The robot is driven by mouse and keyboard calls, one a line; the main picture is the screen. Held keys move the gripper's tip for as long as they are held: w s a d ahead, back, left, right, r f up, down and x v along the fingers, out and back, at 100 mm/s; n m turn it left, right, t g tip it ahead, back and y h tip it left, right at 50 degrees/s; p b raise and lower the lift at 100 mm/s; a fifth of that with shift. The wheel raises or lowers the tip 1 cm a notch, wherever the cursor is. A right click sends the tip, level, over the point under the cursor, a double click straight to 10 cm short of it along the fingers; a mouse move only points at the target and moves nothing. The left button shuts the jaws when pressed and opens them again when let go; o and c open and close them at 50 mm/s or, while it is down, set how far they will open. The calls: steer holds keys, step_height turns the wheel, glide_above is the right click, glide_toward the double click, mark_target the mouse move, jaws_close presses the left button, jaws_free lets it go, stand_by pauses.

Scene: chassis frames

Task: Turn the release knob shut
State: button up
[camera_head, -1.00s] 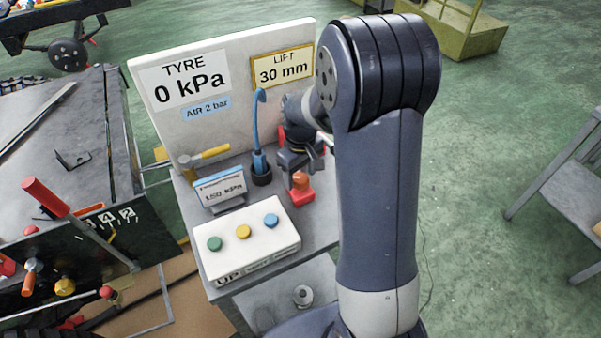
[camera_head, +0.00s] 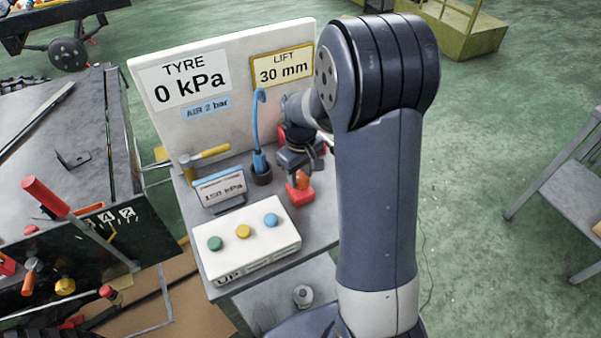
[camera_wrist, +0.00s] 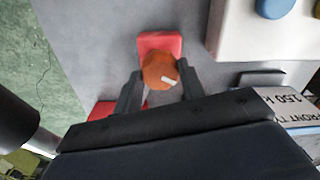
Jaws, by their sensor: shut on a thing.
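The release knob (camera_wrist: 158,69) is orange, with a white mark on its face towards the lower right in the wrist view. It stands on a red base (camera_wrist: 160,42). In the head view the knob (camera_head: 303,181) and the red base (camera_head: 299,197) are at the right side of the bench top, partly hidden by my gripper. My gripper (camera_wrist: 158,79) is shut on the knob, one dark finger on each side of it. In the head view my gripper (camera_head: 301,166) points down over the knob.
A white button box (camera_head: 247,254) stands in front. A blue hose (camera_head: 258,130) in a dark holder, a 150 kPa sign (camera_head: 221,189) and a hammer (camera_head: 208,155) are to the left. The panel behind reads tyre 0 kPa (camera_head: 188,84) and lift 30 mm (camera_head: 283,70).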

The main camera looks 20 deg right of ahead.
mark_target(301, 177)
steer(key=shift+m, duration=0.4)
steer(key=m, duration=0.5)
steer(key=shift+m, duration=0.3)
steer(key=m, duration=0.5)
steer(key=shift+b, duration=0.4)
steer(key=shift+m, duration=0.4)
steer(key=o, duration=1)
steer(key=shift+c, duration=0.2)
step_height(301, 177, up, 11)
